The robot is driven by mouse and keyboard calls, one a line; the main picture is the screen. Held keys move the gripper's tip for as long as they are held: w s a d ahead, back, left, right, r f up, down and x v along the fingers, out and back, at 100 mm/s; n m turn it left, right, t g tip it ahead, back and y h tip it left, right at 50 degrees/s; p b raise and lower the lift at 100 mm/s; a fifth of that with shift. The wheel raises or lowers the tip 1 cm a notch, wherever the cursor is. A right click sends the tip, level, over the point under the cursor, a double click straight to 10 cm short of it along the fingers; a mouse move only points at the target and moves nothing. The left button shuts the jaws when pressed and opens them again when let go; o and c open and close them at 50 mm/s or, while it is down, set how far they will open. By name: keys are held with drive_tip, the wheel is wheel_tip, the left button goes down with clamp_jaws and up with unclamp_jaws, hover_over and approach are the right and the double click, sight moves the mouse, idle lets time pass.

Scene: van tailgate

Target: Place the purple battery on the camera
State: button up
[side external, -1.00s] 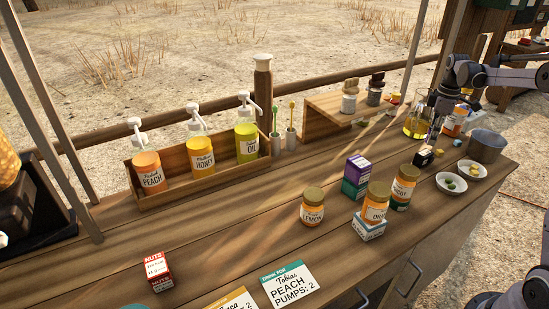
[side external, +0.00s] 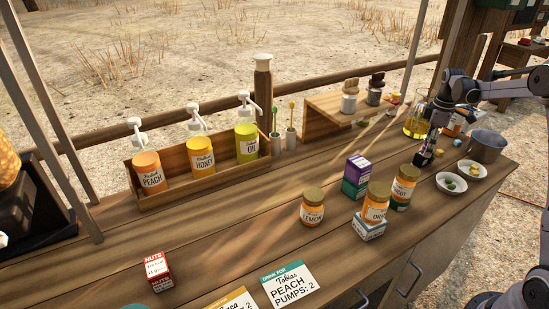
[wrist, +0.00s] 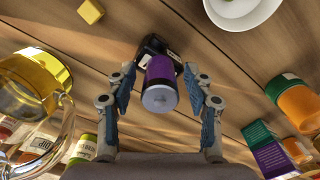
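The purple battery (wrist: 160,73), with a grey round end, is between the two fingers of my gripper (wrist: 160,78) in the wrist view. Whether the battery touches the camera is unclear. In the side view my gripper (side external: 425,156) is low over the counter, with a bit of purple at its fingertips, and it hides most of the camera.
White bowls (side external: 450,182) and a grey pot (side external: 487,146) stand to the right of my gripper. A glass beaker (side external: 416,124) is close behind it. Jars and boxes, including a purple box (side external: 357,169), stand in front left. The counter's middle left is clear.

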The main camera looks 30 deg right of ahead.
wheel_tip(320, 180, up, 12)
drive_tip(key=shift+r, duration=0.15)
idle(0.5)
wheel_tip(320, 180, down, 12)
drive_tip(key=shift+f, duration=0.15)
drive_tip(key=shift+r, duration=0.75)
idle(0.3)
